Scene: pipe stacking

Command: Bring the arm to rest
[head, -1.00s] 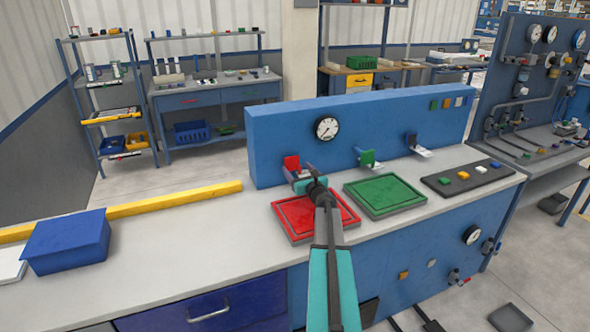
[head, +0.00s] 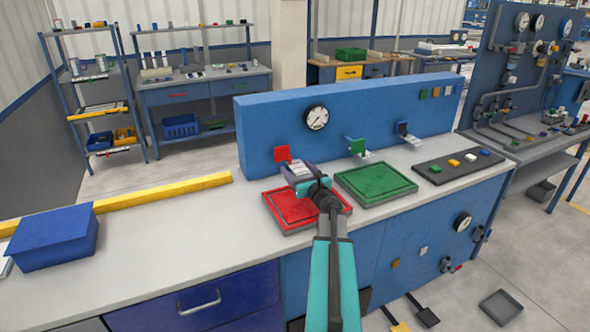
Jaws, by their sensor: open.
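My gripper (head: 293,171) is open, at the end of my teal and dark arm, and I see nothing held in it. It is over the back edge of the red square tray (head: 278,213), just in front of the blue back panel (head: 258,130). A small red square plate (head: 283,153) on the panel shows right behind my gripper. My wrist hides part of the red tray. I cannot tell whether my gripper touches the red plate.
A green tray (head: 375,184) and a dark strip with colored blocks (head: 458,166) lie to the right. A round gauge (head: 316,118) and a green plate (head: 357,146) are on the panel. A blue box (head: 52,240) and a yellow bar (head: 160,193) lie left. Bare worktop lies between.

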